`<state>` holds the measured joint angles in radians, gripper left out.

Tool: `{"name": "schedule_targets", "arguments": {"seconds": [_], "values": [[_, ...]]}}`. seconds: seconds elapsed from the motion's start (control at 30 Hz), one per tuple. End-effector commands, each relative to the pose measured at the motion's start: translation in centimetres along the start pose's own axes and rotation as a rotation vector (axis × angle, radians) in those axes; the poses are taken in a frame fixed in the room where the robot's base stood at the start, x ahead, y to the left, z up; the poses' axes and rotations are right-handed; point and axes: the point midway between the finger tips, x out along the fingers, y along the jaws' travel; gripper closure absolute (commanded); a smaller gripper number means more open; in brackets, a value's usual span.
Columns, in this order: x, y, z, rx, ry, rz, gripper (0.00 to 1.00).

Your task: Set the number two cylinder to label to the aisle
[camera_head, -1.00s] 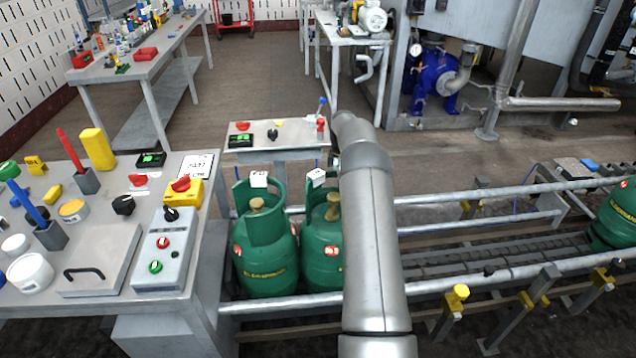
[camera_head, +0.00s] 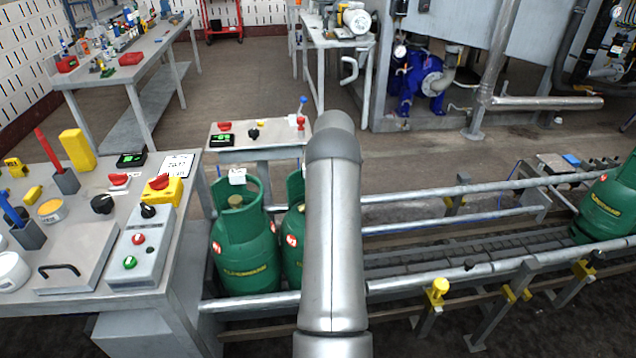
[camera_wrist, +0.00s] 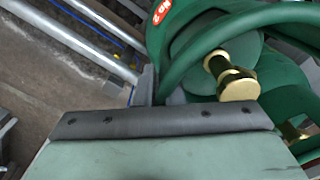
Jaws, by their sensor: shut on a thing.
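The number two cylinder shows in the wrist view as a green body (camera_wrist: 178,38) with a red "No 2" label, a curved collar rail and a brass valve. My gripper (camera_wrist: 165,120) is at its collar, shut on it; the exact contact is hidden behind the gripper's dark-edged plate. In the head view my arm covers most of a green cylinder (camera_head: 293,250) on the conveyor, and the gripper is hidden. Another green cylinder (camera_head: 245,255) with a white tag stands upright to its left. The conveyor rollers (camera_head: 440,255) run right from there.
A third green cylinder (camera_head: 605,210) is at the conveyor's right end. Metal rails (camera_head: 440,190) border the conveyor. A control bench (camera_head: 90,235) stands at left, a small panel table (camera_head: 265,140) behind. The aisle floor (camera_head: 240,80) beyond is largely clear.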

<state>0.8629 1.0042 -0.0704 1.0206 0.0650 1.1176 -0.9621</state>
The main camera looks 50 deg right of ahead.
Motion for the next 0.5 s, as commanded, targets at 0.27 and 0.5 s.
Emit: {"name": "schedule_targets", "arguments": {"seconds": [0.27, 0.5], "values": [[0.02, 0.32, 0.76, 0.024, -0.004, -0.003, 1.0], [0.03, 0.28, 0.71, 0.023, -0.004, -0.003, 0.89]]}}
